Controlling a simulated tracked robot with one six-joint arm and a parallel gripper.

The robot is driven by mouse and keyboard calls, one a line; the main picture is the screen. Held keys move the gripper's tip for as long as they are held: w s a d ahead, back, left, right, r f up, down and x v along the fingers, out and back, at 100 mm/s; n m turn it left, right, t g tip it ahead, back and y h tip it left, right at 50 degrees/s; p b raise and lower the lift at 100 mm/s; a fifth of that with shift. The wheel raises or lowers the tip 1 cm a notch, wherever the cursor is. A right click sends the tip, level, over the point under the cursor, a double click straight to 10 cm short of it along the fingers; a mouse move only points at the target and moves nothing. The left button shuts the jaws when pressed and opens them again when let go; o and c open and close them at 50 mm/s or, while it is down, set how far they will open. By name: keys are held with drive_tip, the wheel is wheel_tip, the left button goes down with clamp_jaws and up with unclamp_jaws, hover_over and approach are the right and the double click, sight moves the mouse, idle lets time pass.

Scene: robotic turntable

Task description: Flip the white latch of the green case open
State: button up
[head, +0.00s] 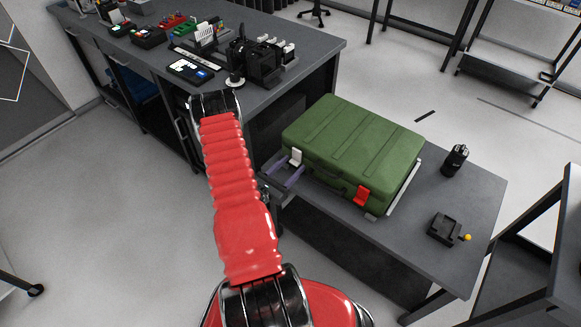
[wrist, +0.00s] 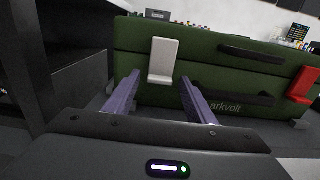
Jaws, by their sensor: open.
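The green case (head: 352,145) lies flat on the grey table, and its front side fills much of the wrist view (wrist: 215,72). The white latch (head: 296,157) is on the case's front near its left end. In the wrist view the white latch (wrist: 162,60) stands upright across the seam, flat against the case. My gripper (head: 284,177) is open and empty in front of the latch. In the wrist view its two purple fingers (wrist: 162,88) point at the case, with the latch between them in the picture, nearer the left finger. The fingers appear apart from the latch.
A red latch (head: 362,196) is on the case's front right, with dark handles (wrist: 252,54) between the latches. A black cylinder (head: 455,160) and a small box with a yellow knob (head: 444,229) stand on the table (head: 411,247). A cluttered workbench (head: 300,72) stands behind left.

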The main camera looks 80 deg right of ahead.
sight(293, 163)
drive_tip(key=shift+c, duration=0.3)
drive_tip(key=c, duration=1)
drive_tip(key=shift+w+a+r, duration=0.1)
drive_tip(key=shift+w+a+r+t+y, duration=0.15)
drive_tip(key=shift+a+r+t+y, duration=0.15)
drive_tip(key=shift+y, duration=0.45)
drive_tip(key=shift+w+a+r+t+y, duration=0.1)
drive_tip(key=shift+a+r+t+y, duration=0.2)
drive_tip(key=shift+y, duration=0.45)
drive_tip(key=shift+w+a+r+t+y, duration=0.1)
drive_tip(key=shift+a+r+t+y, duration=0.25)
drive_tip(key=shift+y, duration=0.45)
drive_tip(key=shift+w+a+r+t+y, duration=0.1)
drive_tip(key=shift+r+t+y, duration=0.35)
drive_tip(key=shift+y, duration=0.35)
drive_tip(key=y, duration=0.1)
drive_tip(key=r+t+y, duration=0.1)
drive_tip(key=r+y, duration=0.1)
drive_tip(key=shift+w+a+r+y, duration=0.1)
drive_tip(key=shift+a+r+y, duration=0.05)
drive_tip(key=shift+a+y, duration=0.15)
drive_tip(key=shift+r+t+y, duration=0.4)
drive_tip(key=shift+t+y, duration=0.1)
drive_tip(key=shift+y, duration=0.2)
